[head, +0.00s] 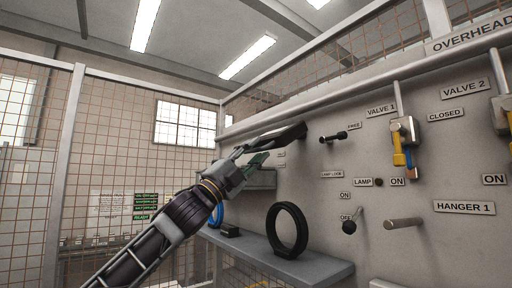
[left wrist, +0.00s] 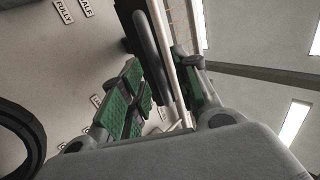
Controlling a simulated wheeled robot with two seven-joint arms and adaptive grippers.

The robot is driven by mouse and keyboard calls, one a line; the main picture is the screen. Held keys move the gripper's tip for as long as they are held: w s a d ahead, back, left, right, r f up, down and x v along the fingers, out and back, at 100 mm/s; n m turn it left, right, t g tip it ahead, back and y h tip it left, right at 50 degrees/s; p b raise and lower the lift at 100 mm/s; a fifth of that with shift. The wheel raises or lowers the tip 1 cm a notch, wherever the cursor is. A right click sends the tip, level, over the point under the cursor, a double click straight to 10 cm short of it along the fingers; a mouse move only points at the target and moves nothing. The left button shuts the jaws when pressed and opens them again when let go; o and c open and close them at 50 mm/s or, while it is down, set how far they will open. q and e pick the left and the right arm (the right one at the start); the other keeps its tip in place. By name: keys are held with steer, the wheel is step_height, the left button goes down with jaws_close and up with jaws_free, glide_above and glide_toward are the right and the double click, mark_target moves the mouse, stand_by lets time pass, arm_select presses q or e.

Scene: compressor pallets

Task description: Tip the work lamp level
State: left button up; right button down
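The work lamp (head: 284,137) is a dark, flat, elongated head beside the wall panel, tilted with its right end higher. My left gripper (head: 250,156) reaches up from the lower left to the lamp's lower left end. Its green-padded fingers are apart. In the left wrist view the fingers (left wrist: 160,95) stand on either side of a dark grey bar (left wrist: 149,50), seemingly part of the lamp; I cannot tell whether they touch it. A black lever (head: 340,136) beside the FREE label sticks out right of the lamp. My right gripper is not in view.
A shelf (head: 310,266) below holds a black ring (head: 287,230) standing upright. Valve 1 (head: 404,138) hangs farther right. Wire mesh fencing (head: 120,140) closes the left side.

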arm_select(q)
steer(key=shift+w+d+r, duration=0.35)
steer(key=shift+d+r, duration=0.1)
jaws_close()
